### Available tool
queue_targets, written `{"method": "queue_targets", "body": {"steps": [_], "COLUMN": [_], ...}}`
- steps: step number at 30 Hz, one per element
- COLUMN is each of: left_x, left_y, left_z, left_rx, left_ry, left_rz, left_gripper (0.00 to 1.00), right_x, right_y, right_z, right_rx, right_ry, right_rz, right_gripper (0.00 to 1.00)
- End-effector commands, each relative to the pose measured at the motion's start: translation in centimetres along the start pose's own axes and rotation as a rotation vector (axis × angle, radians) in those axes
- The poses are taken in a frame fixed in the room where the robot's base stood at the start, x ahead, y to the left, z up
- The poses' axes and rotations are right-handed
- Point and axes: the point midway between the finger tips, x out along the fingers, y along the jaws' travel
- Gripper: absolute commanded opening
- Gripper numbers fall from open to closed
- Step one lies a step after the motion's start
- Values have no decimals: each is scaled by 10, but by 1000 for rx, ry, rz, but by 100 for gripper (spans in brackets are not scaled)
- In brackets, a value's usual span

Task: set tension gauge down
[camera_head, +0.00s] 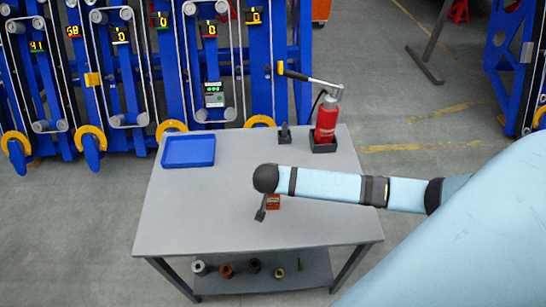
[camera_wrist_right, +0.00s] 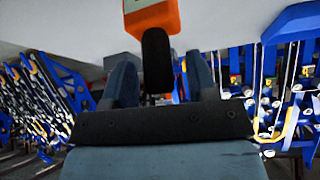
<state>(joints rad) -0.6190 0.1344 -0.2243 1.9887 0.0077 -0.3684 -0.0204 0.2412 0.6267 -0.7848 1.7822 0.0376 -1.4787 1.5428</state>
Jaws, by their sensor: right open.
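An orange device (camera_head: 273,203), which looks like the tension gauge, is at the middle of the grey table, partly hidden by my right gripper (camera_head: 261,212). In the right wrist view the gauge (camera_wrist_right: 152,18) has an orange body and a rounded black handle. My right gripper (camera_wrist_right: 161,80) is open there, with its two fingers on either side of the handle and gaps showing beside it. The gauge appears to rest on the table surface; its contact is not clearly visible. My left gripper is in neither view.
The grey table (camera_head: 180,215) has a blue tray (camera_head: 188,150) at back left, and a red bottle-like tool with a lever (camera_head: 326,120) and a small black stand (camera_head: 284,134) at back right. Several small parts lie on the lower shelf (camera_head: 320,270). Blue chassis frames stand behind.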

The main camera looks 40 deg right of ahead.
Motion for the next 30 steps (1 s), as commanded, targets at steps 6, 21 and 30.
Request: {"method": "queue_targets", "body": {"steps": [6, 21, 30], "left_x": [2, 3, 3], "left_y": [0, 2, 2], "left_z": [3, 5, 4], "left_rx": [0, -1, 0], "left_ry": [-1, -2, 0], "left_rz": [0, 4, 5], "left_gripper": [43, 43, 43], "right_x": [-44, -108, -86], "right_y": [-1, -3, -25], "right_z": [2, 11, 126], "right_rx": [1, -33, -419], "right_ry": [-3, -22, -80], "right_rz": [-4, -31, -507], "right_gripper": [53, 53, 53]}}
